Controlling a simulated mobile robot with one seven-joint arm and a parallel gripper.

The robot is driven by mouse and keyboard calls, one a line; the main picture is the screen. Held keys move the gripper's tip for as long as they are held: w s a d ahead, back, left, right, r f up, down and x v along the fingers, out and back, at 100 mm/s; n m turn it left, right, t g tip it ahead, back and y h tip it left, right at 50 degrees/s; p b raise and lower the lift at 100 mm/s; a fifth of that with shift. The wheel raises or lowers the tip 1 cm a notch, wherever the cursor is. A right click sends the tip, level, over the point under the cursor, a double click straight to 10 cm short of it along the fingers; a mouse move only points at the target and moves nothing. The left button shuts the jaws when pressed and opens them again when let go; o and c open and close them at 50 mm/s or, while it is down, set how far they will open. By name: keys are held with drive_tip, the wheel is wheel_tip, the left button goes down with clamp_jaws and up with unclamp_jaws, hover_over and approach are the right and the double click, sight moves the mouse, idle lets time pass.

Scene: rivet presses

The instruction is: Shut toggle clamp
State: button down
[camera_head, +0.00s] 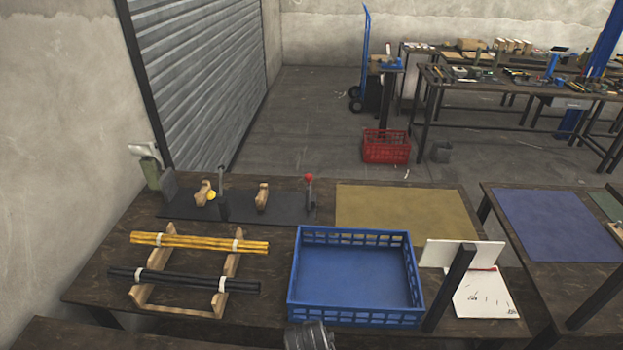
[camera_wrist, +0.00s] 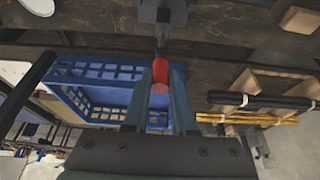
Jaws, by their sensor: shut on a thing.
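In the wrist view my gripper (camera_wrist: 158,108) is shut on the red knob (camera_wrist: 160,70) of a toggle clamp. The clamp's dark lever (camera_wrist: 162,45) runs from the knob to a grey body (camera_wrist: 163,12) at the top edge, which is cut off. The lever's exact tilt is hard to tell. The head view does not show this grip. A separate lever with a red knob (camera_head: 309,177) stands upright at the back of the far bench, with no gripper at it.
A blue crate (camera_head: 352,317) stands on the far bench; it also shows in the wrist view (camera_wrist: 70,70). Yellow rods (camera_head: 200,243) and black rods (camera_head: 185,281) lie on wooden racks left of it. A dark post (camera_head: 450,287) stands at right.

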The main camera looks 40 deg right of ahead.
idle(0.8)
drive_tip(key=s+a+f+t+h+b, duration=0.1)
drive_tip(key=h+b, duration=0.1)
drive_tip(key=b, duration=0.2)
drive_tip(key=s+a+f+t+h+b, duration=0.1)
drive_tip(key=a+t+b, duration=0.1)
drive_tip(key=b, duration=0.2)
drive_tip(key=s+a+f+t+h+b, duration=0.1)
drive_tip(key=s+t+h+b, duration=0.1)
drive_tip(key=b, duration=0.2)
drive_tip(key=shift+a+h+b, duration=0.3)
drive_tip(key=shift+a, duration=0.05)
drive_tip(key=b, duration=0.4)
drive_tip(key=shift+s+a+f+t+h, duration=0.1)
drive_tip(key=shift+s+a+t+h, duration=0.2)
drive_tip(key=shift+t+h, duration=0.1)
drive_tip(key=shift+a+b, duration=0.1)
drive_tip(key=shift+b, duration=0.5)
drive_tip(key=shift+r, duration=0.2)
drive_tip(key=c, duration=0.7)
unclamp_jaws()
